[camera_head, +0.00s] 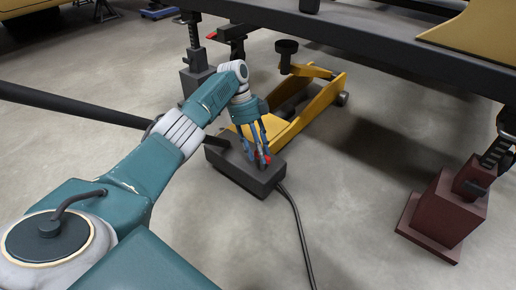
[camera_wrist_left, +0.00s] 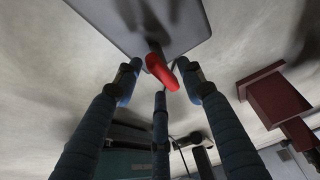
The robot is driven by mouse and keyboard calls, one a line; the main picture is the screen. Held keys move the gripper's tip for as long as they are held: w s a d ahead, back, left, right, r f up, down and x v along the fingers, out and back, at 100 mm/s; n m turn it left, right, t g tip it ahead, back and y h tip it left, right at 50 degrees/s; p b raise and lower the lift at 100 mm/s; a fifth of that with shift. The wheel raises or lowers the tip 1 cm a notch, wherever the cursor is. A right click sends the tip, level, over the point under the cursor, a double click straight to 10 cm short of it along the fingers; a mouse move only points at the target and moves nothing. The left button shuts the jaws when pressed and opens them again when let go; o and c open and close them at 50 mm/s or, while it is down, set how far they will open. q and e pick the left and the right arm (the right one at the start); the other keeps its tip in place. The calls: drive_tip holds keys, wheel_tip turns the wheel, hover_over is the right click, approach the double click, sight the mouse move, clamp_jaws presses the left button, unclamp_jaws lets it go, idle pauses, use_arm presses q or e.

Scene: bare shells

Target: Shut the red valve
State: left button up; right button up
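The red valve (camera_head: 264,157) is a small red handle on the dark grey box (camera_head: 240,172) on the floor. In the left wrist view the red handle (camera_wrist_left: 162,72) sits on a short dark stem against the box's grey face (camera_wrist_left: 120,22). My left gripper (camera_head: 259,158) reaches down over the box with its fingers around the handle. In the wrist view its fingers are spread, with the handle between and just beyond the tips and visible gaps at the sides. The fingers partly hide the valve in the head view. My right gripper is not in view.
A yellow floor jack (camera_head: 318,110) stands just behind the box. A black cable (camera_head: 300,232) runs from the box toward the front. A dark raised beam (camera_head: 380,62) crosses behind, and a dark red stand (camera_head: 446,212) is at right. The floor at front right is clear.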

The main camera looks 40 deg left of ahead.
use_arm(q)
drive_tip(key=v, duration=1.2)
idle(0.3)
